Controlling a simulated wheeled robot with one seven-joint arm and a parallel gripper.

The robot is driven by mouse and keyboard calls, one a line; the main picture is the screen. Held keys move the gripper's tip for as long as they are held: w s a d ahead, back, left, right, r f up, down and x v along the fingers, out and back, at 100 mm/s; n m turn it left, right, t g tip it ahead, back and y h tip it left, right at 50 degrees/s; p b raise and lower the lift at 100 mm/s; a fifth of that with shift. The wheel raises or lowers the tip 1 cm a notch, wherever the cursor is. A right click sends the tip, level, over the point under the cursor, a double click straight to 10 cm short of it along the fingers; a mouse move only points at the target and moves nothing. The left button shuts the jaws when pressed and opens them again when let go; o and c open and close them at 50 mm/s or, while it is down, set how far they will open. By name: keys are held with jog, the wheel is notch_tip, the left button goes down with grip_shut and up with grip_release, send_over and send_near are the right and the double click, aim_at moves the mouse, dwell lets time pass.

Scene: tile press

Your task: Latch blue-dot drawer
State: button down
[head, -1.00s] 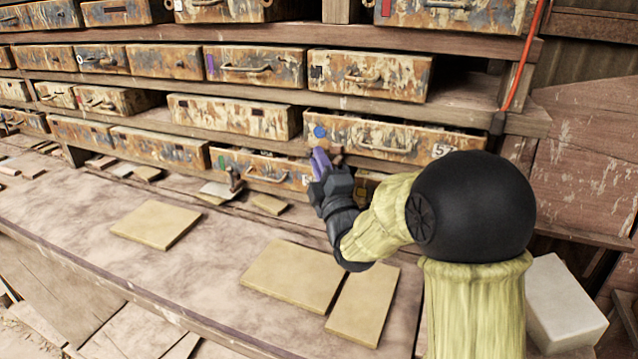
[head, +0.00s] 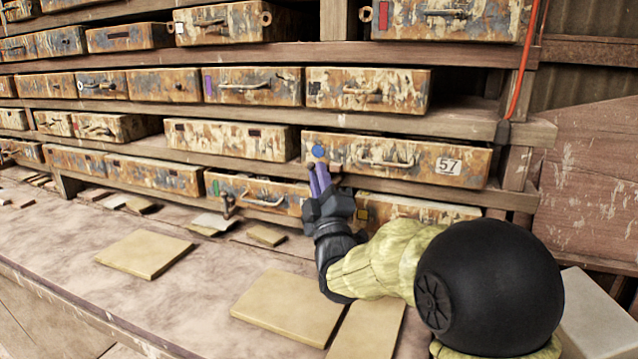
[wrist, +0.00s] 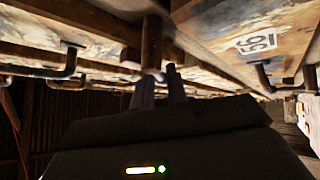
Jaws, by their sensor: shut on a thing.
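The blue-dot drawer (head: 400,160) is a rusty, peeling box front. It has a bar handle, a blue dot (head: 318,151) at its left and a "57" label at its right. My gripper (head: 319,178) is just below the dot, at the drawer's lower left corner, with its purple fingers pointing up. In the wrist view, my gripper (wrist: 159,88) is shut on a rusty latch rod (wrist: 152,42), whose end sits between the fingertips. In the head view the fingers mostly hide the latch. I cannot tell how far it is turned.
Below are a green-marked drawer (head: 255,192) with a dark latch (head: 228,204) beside it, and a yellow-marked drawer (head: 410,209). Flat tan tiles (head: 145,254) lie on the bench (head: 190,300). A red cable (head: 522,70) hangs at the right.

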jog(key=c, duration=1.5)
grip_release()
jog(key=b+v, duration=0.1)
jog(key=v, duration=1.1)
jog(key=shift+b, duration=0.4)
